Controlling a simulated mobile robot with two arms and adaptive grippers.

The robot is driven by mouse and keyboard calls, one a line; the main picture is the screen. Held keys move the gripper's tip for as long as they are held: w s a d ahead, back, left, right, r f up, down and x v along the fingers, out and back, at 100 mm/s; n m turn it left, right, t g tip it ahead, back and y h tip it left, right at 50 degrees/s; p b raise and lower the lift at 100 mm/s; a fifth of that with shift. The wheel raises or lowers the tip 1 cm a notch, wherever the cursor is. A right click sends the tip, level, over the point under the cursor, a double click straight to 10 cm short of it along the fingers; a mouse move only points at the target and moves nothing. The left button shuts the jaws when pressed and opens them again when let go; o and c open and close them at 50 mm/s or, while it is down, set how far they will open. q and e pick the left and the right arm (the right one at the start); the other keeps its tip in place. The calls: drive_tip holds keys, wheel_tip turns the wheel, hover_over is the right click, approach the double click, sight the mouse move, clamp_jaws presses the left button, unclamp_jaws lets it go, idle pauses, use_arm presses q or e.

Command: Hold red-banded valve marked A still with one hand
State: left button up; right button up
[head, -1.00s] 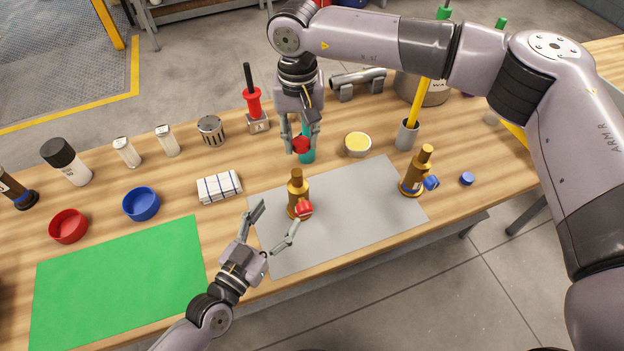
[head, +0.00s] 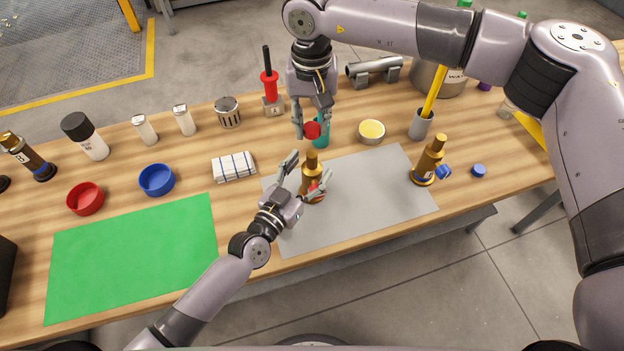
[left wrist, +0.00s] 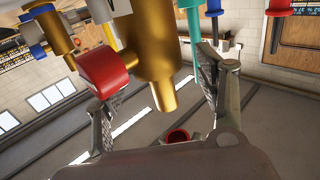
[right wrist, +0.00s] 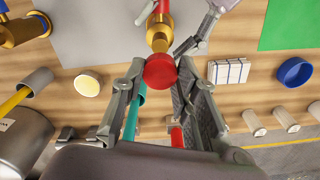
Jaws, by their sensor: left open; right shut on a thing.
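The red-banded valve (head: 312,172), brass with a red lever, stands upright on the grey mat (head: 375,190); its letter is not legible. My left gripper (head: 308,175) is open with its fingers on either side of this valve. In the left wrist view the brass body (left wrist: 155,50) is between the fingers, with the red lever (left wrist: 105,73) towards the left finger. I cannot tell whether a finger touches. My right gripper (head: 313,122) is shut on a round red cap (head: 312,130), held above and behind the valve. The cap also shows in the right wrist view (right wrist: 160,70).
A blue-levered brass valve (head: 430,160) stands on the mat's right side, with a blue cap (head: 478,171) beside it. A teal object (head: 322,138) is behind the red cap. A folded cloth (head: 234,167) lies left. The green mat (head: 135,255) is bare.

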use_arm(q)
drive_tip(key=shift+x, duration=0.85)
drive_tip(key=shift+c, duration=0.6)
clamp_jaws()
